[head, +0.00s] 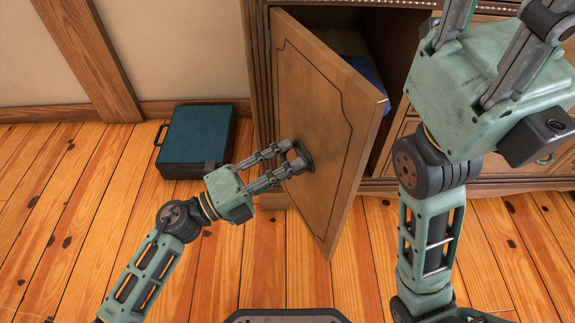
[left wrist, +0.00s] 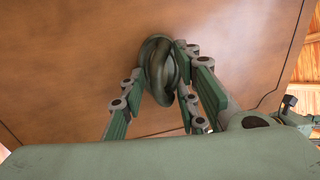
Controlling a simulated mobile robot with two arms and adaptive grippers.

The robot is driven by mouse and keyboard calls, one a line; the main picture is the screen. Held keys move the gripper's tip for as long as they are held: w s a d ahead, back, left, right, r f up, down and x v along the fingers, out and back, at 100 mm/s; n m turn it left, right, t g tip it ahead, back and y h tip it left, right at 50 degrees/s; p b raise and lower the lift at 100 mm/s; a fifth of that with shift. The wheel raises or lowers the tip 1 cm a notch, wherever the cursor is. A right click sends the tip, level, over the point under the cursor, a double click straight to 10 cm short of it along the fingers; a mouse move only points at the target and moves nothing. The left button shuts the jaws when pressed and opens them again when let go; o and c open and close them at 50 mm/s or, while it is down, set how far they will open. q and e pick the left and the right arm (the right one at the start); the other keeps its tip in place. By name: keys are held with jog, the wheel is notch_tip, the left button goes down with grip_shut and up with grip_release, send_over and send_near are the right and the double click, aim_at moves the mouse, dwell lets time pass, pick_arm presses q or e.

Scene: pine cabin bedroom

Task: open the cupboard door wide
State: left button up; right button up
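The cupboard door (head: 320,118) is a brown wooden panel with a dark inlaid line. It stands partly open, swung out from its left side, with the dark cupboard interior (head: 388,35) showing behind it. My left gripper (head: 294,158) is at the door's front face, with its fingers on either side of the dark green handle (head: 304,157). In the left wrist view the handle (left wrist: 160,68) sits between the two fingers, which appear closed against it. My right gripper (head: 490,35) is at the upper right, in front of the cabinet; its fingertips are out of the picture.
A blue object (head: 368,75) lies inside the cupboard. A dark teal case (head: 197,138) lies on the plank floor left of the cabinet. Drawers (head: 402,140) are right of the opening, partly behind my right arm. Floor (head: 285,270) in front of the door is clear.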

pick_arm(q)
jog(key=shift+d, duration=0.1)
jog(key=shift+c, duration=0.5)
jog(key=c, duration=0.6)
jog(key=shift+f, duration=0.1)
grip_shut()
